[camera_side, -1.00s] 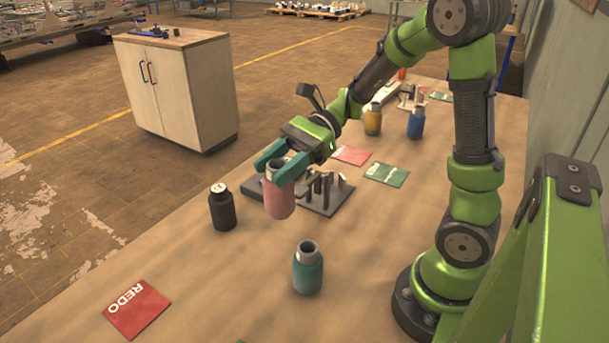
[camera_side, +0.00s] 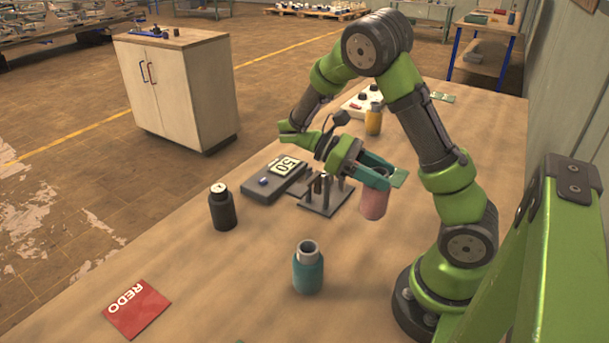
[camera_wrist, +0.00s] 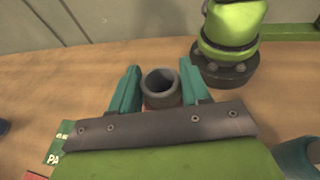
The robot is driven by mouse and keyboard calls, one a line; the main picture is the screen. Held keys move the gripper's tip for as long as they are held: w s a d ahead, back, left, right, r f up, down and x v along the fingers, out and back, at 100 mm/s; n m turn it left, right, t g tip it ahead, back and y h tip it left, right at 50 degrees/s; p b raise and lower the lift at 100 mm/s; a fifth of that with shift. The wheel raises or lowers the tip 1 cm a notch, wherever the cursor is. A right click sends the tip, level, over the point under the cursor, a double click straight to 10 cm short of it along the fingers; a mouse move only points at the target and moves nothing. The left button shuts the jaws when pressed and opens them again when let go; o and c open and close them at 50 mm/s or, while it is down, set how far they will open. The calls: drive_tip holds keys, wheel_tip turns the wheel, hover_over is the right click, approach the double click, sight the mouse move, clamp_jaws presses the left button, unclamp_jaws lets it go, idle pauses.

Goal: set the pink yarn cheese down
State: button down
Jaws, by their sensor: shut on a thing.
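My gripper (camera_side: 376,182) is shut on the pink yarn cheese (camera_side: 374,204), its teal fingers on either side of the upper part. The cheese hangs roughly upright over the right part of the table, to the right of the peg rack. I cannot tell if its base touches the table. In the wrist view, the cheese's grey open tube end (camera_wrist: 160,86) stands between the fingers (camera_wrist: 160,92); its pink body is mostly hidden. A green card (camera_side: 400,178) is partly hidden behind the gripper; it also shows lettered at the left of the wrist view (camera_wrist: 59,145).
A dark peg rack (camera_side: 325,198) and a grey device showing 50 (camera_side: 273,182) stand left of the gripper. A black cheese (camera_side: 222,208), a teal cheese (camera_side: 308,268), a yellow cheese (camera_side: 373,119) and a red REDO card (camera_side: 136,308) are spread around.

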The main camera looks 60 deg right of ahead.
drive_tip(key=w+d+r+n+t+h, duration=0.2)
drive_tip(key=w+d+n+t+h, duration=0.2)
drive_tip(key=w+n+t+h, duration=0.3)
drive_tip(key=w+d+r+n+t+h, duration=0.3)
drive_tip(key=w+d+n+t+h, duration=0.2)
drive_tip(key=w+n+t, duration=0.4)
wheel_tip(320, 180, down, 8)
drive_tip(key=shift+s+a+n, duration=0.15)
drive_tip(key=shift+n, duration=0.25)
drive_tip(key=shift+f, duration=0.25)
drive_tip(key=shift+f, duration=0.45)
drive_tip(key=c, duration=0.5)
unclamp_jaws()
drive_tip(key=shift+f, duration=0.1)
